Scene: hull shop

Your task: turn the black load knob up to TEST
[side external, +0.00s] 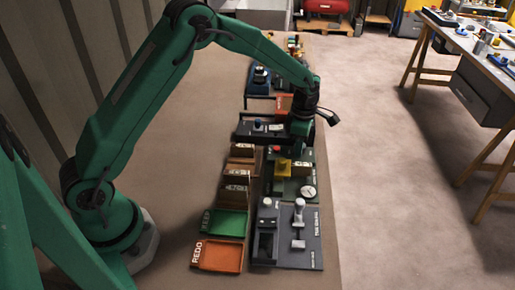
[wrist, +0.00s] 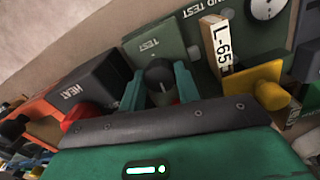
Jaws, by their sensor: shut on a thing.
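The black load knob (wrist: 158,73) stands on a grey-green panel (wrist: 165,42) in the wrist view, with the word TEST (wrist: 149,46) printed just beyond it. The two teal fingers of my gripper (wrist: 159,80) stand on either side of the knob and are shut on it. The knob's lower part is hidden by my gripper's body, and I cannot tell which mark it points at. In the side view my gripper (side external: 301,128) is low over the row of panels, and my arm hides the knob there.
A dark HEAT box (wrist: 85,87) with a red knob (wrist: 82,115) is close on the left. An L-65 tag (wrist: 216,46), a yellow block (wrist: 270,88) and a round dial (wrist: 265,8) are on the right. An orange REDO tray (side external: 219,257) and a green tray (side external: 225,223) lie nearer the side camera.

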